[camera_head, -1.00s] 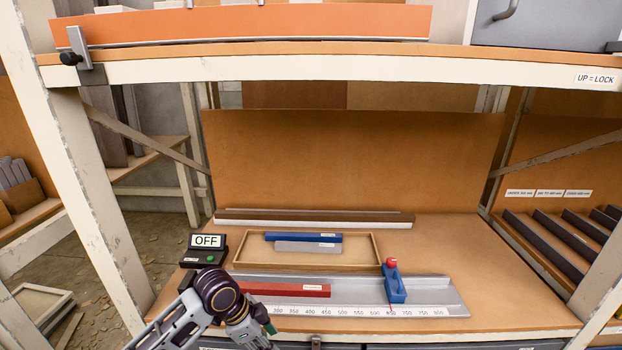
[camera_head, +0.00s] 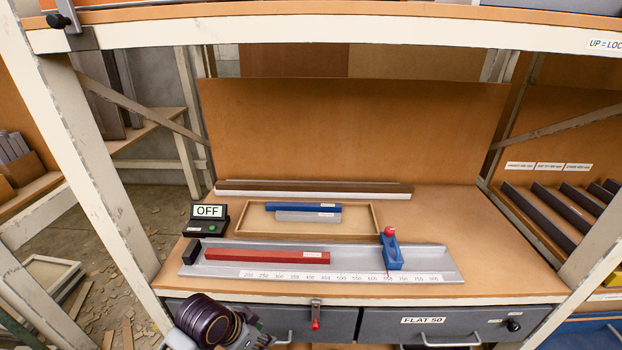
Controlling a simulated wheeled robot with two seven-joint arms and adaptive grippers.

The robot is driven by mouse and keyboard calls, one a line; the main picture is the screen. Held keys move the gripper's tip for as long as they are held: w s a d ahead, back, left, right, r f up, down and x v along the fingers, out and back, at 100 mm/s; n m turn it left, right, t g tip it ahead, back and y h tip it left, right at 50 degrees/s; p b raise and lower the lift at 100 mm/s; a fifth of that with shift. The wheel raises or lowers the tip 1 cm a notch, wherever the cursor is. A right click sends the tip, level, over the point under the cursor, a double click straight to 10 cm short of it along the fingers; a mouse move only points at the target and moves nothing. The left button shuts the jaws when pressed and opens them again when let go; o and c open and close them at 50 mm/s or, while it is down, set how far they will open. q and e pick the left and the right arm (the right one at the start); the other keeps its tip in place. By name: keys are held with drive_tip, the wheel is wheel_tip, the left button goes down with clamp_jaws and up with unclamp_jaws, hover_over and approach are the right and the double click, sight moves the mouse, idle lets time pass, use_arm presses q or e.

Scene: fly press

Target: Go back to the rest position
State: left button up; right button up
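My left arm comes in at the bottom left, in front of the bench drawers. Its dark round joint and a grey link show, but its fingertips are not visible, being below the picture edge or hidden. My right gripper is not in view. A red bar (camera_head: 268,257) lies in the grey measuring channel (camera_head: 445,262) behind the number scale. A blue stop (camera_head: 391,252) with a red knob stands across the channel at its right part. A small black display (camera_head: 207,218) reads OFF and has a green button.
A shallow wooden tray (camera_head: 374,222) behind the channel holds a blue bar (camera_head: 303,206) and a grey bar (camera_head: 308,216). Grey drawers (camera_head: 430,325) sit under the bench, with a red-tipped latch (camera_head: 316,315). Shelf posts flank the bench; its top is clear at right.

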use_arm(q)
drive_tip(key=shift+s+a+f+n+y, duration=1.4)
drive_tip(key=shift+s+a+n, duration=2.15)
drive_tip(key=shift+a, duration=1.2)
drive_tip(key=s+f+g, duration=0.1)
drive_tip(key=s+f, duration=0.2)
drive_tip(key=f, duration=3)
drive_tip(key=s+a+f, duration=0.2)
drive_tip(key=s+f, duration=0.7)
drive_tip(key=s, duration=0.2)
drive_tip(key=s+a+f+m+g, duration=0.1)
drive_tip(key=s+a+f, duration=0.2)
drive_tip(key=s+f, duration=0.7)
drive_tip(key=shift+s+a+f+y, duration=0.2)
drive_tip(key=shift+s+y, duration=0.1)
drive_tip(key=shift+s, duration=0.2)
